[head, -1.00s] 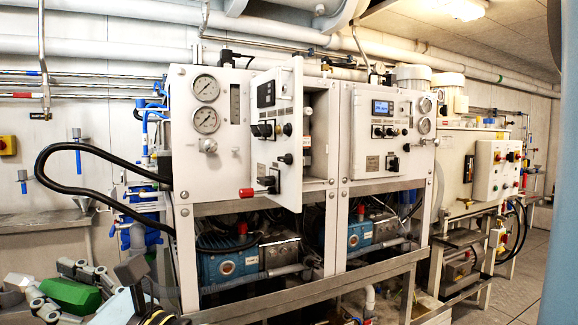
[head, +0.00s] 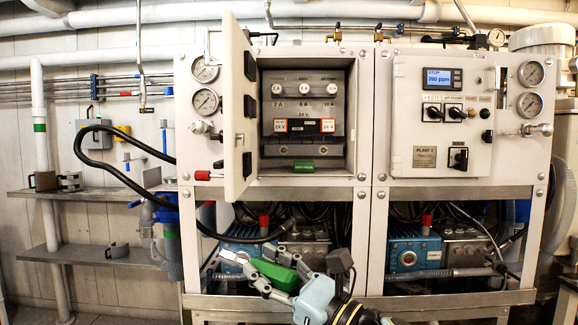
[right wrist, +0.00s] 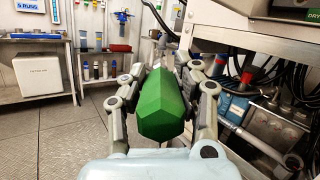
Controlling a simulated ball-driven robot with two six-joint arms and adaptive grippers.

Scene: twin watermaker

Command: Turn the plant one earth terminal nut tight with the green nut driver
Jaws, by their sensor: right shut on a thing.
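The green nut driver (head: 276,274) shows as a faceted green handle in the head view, below the plant one cabinet. It also shows in the right wrist view (right wrist: 165,103). My right gripper (head: 262,270) is shut on it, with one finger on each side of the handle. The driver's working end is not clear. The plant one cabinet (head: 361,110) stands with its white door (head: 236,110) swung open. Inside, a green label (head: 303,165) sits at the bottom, below a dark terminal strip (head: 295,152). The earth terminal nut is too small to tell. My left gripper is out of view.
The plant two panel (head: 437,115) is closed at the right. A black hose (head: 100,160) loops at the left. Grey shelves (head: 95,195) with holders line the left wall. Blue pumps (head: 412,255) sit under the cabinets.

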